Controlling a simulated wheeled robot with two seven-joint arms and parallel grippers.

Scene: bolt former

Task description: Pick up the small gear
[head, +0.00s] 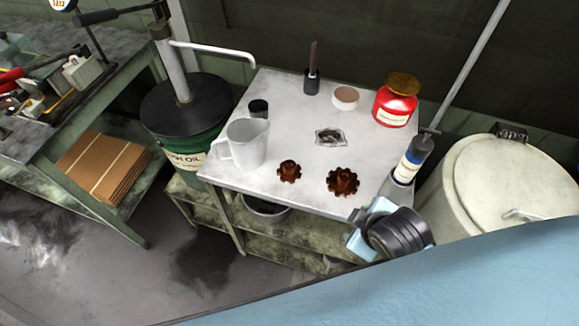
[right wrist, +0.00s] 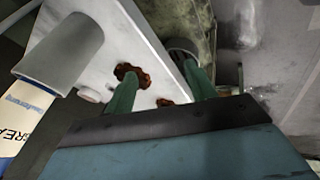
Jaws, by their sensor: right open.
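The small gear (head: 288,171) is a rusty brown toothed part lying on the grey table (head: 300,118) near its front edge. A larger rusty gear (head: 343,181) lies to its right. My right gripper (head: 343,238) is at the table's front right corner, apart from both gears. In the right wrist view its two green fingers (right wrist: 161,67) are spread with nothing between them. There the larger gear (right wrist: 130,76) shows beside one finger, and the small gear (right wrist: 165,102) is partly hidden by the gripper body. My left gripper is out of view.
A white jug (head: 246,144) stands behind and left of the small gear. A grease tube (head: 410,162) stands at the table's right edge. A red jar (head: 396,102), pinkish dish (head: 346,97) and black cup (head: 258,108) stand farther back.

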